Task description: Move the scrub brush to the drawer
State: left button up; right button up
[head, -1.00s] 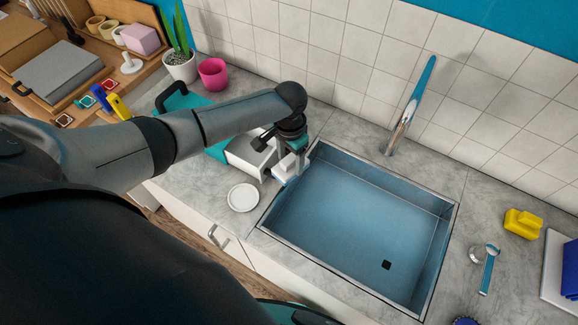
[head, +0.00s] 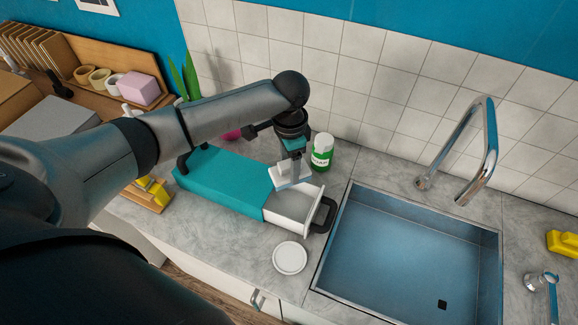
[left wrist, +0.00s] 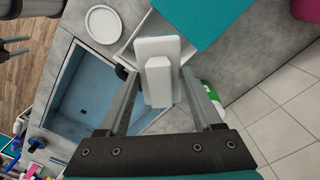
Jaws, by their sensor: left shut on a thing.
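The white scrub brush (head: 290,174), with a bluish underside edge, is held by my left gripper (head: 293,156). In the left wrist view the brush (left wrist: 157,48) sits between the two fingers of the left gripper (left wrist: 160,92). The drawer (head: 291,207) is white, pulled out of a teal box (head: 225,181), with a dark handle. The brush is above the inner end of the drawer, near the box's front edge, and hides part of the drawer. A blurred dark part at the left wrist view's left edge may be my right gripper (left wrist: 15,46).
A white bottle with a green label (head: 322,152) stands close behind the drawer. A round white dish (head: 290,258) lies in front of it. The sink (head: 405,255) with its faucet (head: 488,150) is to the right.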

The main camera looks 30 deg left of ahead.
pick_arm(q)
jog(key=shift+r, duration=0.1)
jog(key=shift+d, duration=0.1)
dwell(0.3)
notch_tip(320, 180, down, 7)
jog(key=b, duration=0.3)
dwell(0.4)
dwell(0.6)
jog(key=shift+f, duration=0.5)
jog(key=shift+f, duration=0.1)
